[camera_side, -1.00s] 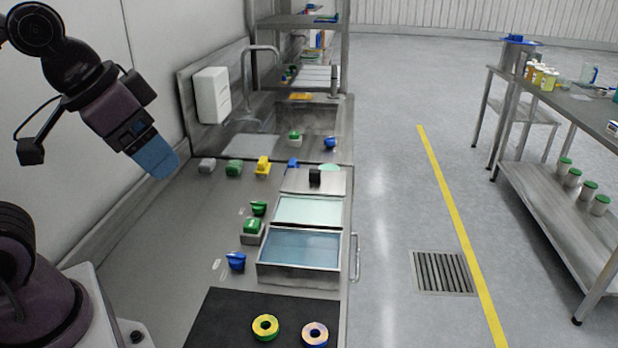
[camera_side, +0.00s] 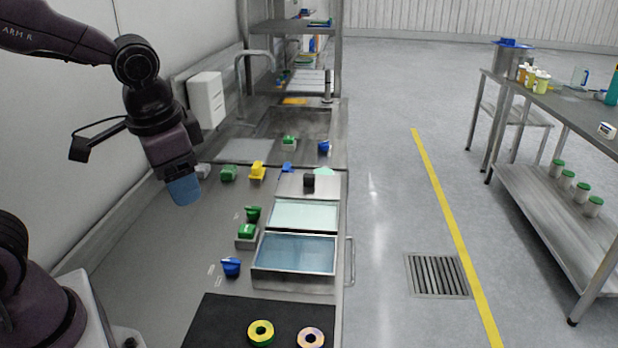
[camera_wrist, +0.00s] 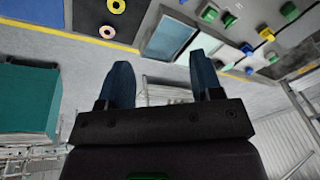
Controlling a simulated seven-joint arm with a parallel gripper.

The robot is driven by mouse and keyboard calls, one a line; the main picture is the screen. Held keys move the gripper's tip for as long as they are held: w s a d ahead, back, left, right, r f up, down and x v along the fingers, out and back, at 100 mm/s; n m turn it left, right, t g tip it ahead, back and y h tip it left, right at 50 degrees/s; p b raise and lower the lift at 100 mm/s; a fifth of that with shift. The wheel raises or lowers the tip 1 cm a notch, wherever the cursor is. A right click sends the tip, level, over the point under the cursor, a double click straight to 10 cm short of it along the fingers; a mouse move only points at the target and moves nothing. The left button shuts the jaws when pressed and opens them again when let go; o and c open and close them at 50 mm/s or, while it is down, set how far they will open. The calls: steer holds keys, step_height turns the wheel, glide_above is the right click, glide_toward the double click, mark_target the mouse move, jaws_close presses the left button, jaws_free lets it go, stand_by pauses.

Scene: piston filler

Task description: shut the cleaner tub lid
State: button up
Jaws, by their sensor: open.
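A steel tub (camera_side: 293,273) stands at the right edge of the counter, with a blue compartment nearer the camera and a pale green one behind it. Both show uncovered. A flat steel lid (camera_side: 299,188) with a black knob (camera_side: 309,181) lies just beyond the pale compartment. I cannot tell which compartment is the cleaner's. My gripper (camera_side: 184,192) hangs above the counter's left side, left of the tub and lid, pointing down and empty. In the wrist view my gripper (camera_wrist: 163,78) shows two blue fingers spread apart, with the tub's blue compartment (camera_wrist: 169,38) beyond them.
Green (camera_side: 246,231) and blue (camera_side: 231,267) blocks stand left of the tub. A yellow block (camera_side: 257,171) stands farther back. A black mat (camera_side: 215,325) with two rings is at the front. A bar handle (camera_side: 349,262) sticks out right of the tub.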

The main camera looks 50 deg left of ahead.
steer(key=w+a+f+m+g+y, duration=0.2)
steer(key=w+a+f+m+y, duration=0.4)
steer(key=w, duration=0.3)
steer(key=m+t+y, duration=0.2)
steer(key=m+t, duration=0.8)
steer(key=m, duration=0.9)
glide_toward(309, 175)
steer(key=shift+m, duration=0.3)
steer(key=x, duration=0.9)
steer(key=shift+f, duration=0.1)
